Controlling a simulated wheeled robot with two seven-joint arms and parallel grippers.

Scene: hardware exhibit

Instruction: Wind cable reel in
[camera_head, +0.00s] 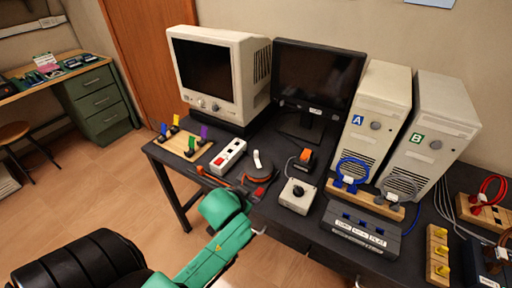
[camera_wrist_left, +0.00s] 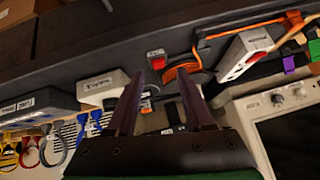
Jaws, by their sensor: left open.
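The cable reel (camera_head: 257,176) is a dark, low drum with an orange rim on the table, left of the grey knob box. A pale upright piece shows at its back and a red piece (camera_head: 260,191) at its front. Orange cable (camera_head: 217,181) runs left from it along the front table edge. In the left wrist view the orange reel (camera_wrist_left: 183,70) shows beyond and between my open left gripper's fingers (camera_wrist_left: 160,84), apart from them. The left gripper is empty. In the head view my teal left arm reaches up to the table's front edge beside the reel. My right gripper does not show.
A white power strip (camera_head: 228,155) lies left of the reel; the grey knob box (camera_head: 297,195) stands right. Behind are a beige monitor (camera_head: 216,78), a black screen (camera_head: 318,76) and two computer towers. A wooden board with coloured clips (camera_head: 184,143) sits far left.

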